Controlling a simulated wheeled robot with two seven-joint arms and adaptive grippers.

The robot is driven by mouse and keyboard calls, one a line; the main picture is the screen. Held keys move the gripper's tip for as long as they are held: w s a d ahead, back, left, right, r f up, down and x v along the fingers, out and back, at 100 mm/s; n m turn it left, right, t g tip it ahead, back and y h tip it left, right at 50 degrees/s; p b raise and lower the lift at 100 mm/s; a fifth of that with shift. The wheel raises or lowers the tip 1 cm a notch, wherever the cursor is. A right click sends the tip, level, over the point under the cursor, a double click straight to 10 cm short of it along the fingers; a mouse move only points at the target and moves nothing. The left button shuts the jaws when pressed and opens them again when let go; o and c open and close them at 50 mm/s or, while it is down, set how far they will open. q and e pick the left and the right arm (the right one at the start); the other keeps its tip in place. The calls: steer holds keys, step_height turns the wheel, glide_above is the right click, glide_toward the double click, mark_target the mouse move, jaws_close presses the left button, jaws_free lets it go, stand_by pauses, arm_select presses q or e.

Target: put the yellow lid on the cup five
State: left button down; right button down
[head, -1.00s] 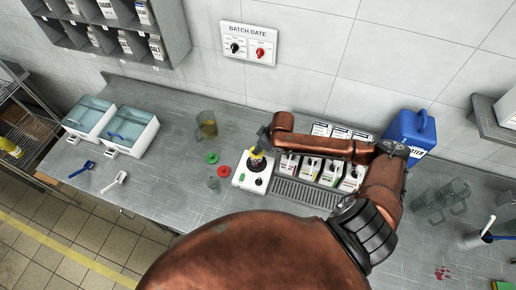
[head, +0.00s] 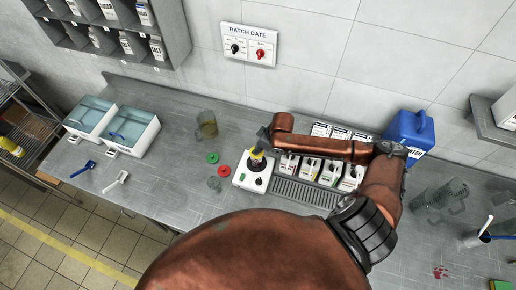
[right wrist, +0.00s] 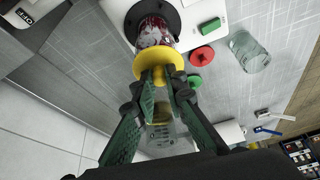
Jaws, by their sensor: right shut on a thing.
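My right gripper (head: 258,148) points down over the white mixer base (head: 242,178). In the right wrist view the gripper (right wrist: 160,77) is shut on the yellow lid (right wrist: 152,62). The lid also shows in the head view (head: 256,156). The lid is at the mouth of a clear cup (right wrist: 154,34) with dark red contents, which stands on the mixer's round black seat. I cannot tell whether the lid is fully seated, and no number on the cup is readable. My left gripper is not in view.
A red lid (head: 224,171), a green lid (head: 213,158) and an empty glass (head: 214,184) lie or stand left of the mixer. A pitcher (head: 207,125) stands behind them. Labelled boxes (head: 330,172) and a grille (head: 303,194) are at the right.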

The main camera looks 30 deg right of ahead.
steer(key=shift+f+p, duration=0.3)
steer(key=shift+p, duration=0.05)
stand_by(0.3)
steer(key=c, duration=1.9)
jaws_free()
steer(key=shift+o, duration=0.3)
steer(key=o, duration=0.4)
steer(key=shift+r+p, duration=3.5)
steer(key=shift+p, duration=0.5)
